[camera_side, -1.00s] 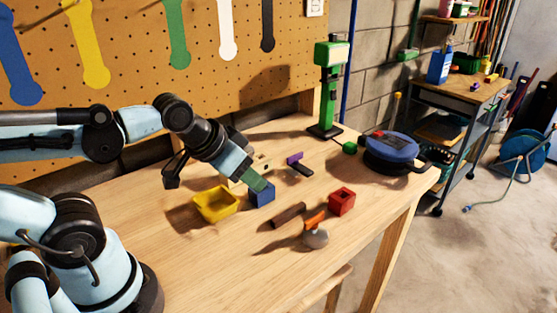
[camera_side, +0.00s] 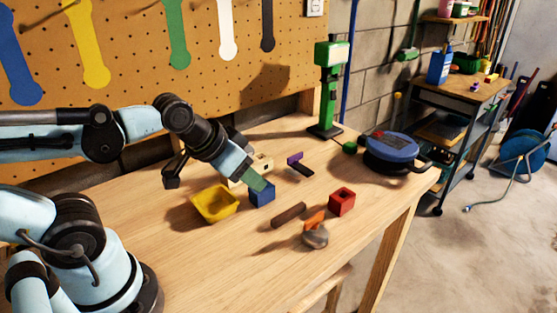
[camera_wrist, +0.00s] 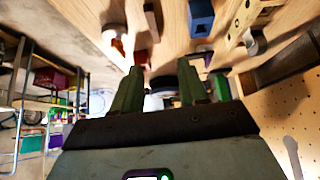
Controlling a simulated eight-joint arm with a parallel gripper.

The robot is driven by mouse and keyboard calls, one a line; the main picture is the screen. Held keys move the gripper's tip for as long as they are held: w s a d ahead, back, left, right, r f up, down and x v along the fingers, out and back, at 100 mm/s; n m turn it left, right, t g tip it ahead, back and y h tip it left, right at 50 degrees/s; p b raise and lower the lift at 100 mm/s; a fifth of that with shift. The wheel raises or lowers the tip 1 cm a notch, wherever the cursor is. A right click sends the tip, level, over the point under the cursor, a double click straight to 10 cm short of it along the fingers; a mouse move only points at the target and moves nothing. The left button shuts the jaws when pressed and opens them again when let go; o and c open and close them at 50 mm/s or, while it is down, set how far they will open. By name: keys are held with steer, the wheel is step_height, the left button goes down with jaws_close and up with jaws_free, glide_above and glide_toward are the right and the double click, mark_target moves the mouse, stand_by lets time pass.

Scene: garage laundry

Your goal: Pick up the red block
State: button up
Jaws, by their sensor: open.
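The red block (camera_side: 341,202) is a small cube with a hole in its top, standing on the wooden workbench toward the right front. It also shows in the wrist view (camera_wrist: 142,57), small, between and beyond the finger tips. My gripper (camera_side: 260,182) with green fingers is well to the left of the red block, just above and behind the blue block (camera_side: 262,198). In the wrist view the two green fingers (camera_wrist: 159,67) stand apart with nothing between them. From the side I cannot tell whether a finger touches the blue block.
A yellow tray (camera_side: 214,217) lies left of the blue block. A brown bar (camera_side: 289,214) and an orange-and-grey object (camera_side: 315,237) lie left and in front of the red block. A blue round case (camera_side: 391,147) and a green stand (camera_side: 326,120) are behind. The bench's front left is clear.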

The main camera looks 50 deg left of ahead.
steer(key=o, duration=0.9)
